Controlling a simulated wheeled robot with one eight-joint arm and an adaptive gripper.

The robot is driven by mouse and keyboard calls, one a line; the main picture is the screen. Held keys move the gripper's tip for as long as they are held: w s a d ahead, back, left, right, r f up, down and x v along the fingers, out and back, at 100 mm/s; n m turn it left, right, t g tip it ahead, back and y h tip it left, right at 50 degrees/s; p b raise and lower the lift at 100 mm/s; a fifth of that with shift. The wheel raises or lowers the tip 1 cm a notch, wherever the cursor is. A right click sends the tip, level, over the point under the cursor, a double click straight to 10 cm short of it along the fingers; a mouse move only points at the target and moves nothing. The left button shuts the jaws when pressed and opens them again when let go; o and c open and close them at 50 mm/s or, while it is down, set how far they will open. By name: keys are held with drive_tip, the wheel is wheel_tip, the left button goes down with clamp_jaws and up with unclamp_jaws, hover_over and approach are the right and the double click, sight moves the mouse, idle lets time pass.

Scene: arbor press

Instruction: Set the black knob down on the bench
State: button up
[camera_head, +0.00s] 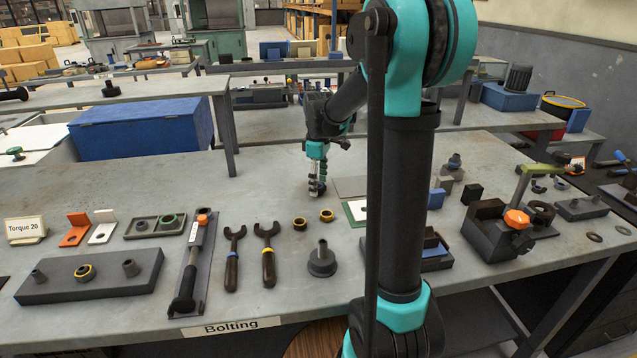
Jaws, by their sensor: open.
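My gripper (317,186) points down at the bench (270,185), in the middle of the head view, left of the white and green plate. Its jaws are open and its fingertips are close to the bench top. A small dark shape shows at the fingertips, low against the bench. It looks like the black knob, but it is too small and too much covered by the fingers to tell clearly, or to tell whether they touch it.
Two yellow rings (326,215), two dark wrenches (268,253) and a grey flanged post (322,260) lie nearer the front. A blue box (140,130) stands at the back left. A dark press (495,235) stands at right. The bench left of my gripper is clear.

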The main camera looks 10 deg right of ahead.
drive_tip(key=shift+r, duration=0.1)
wheel_tip(320, 180, up, 12)
idle(0.5)
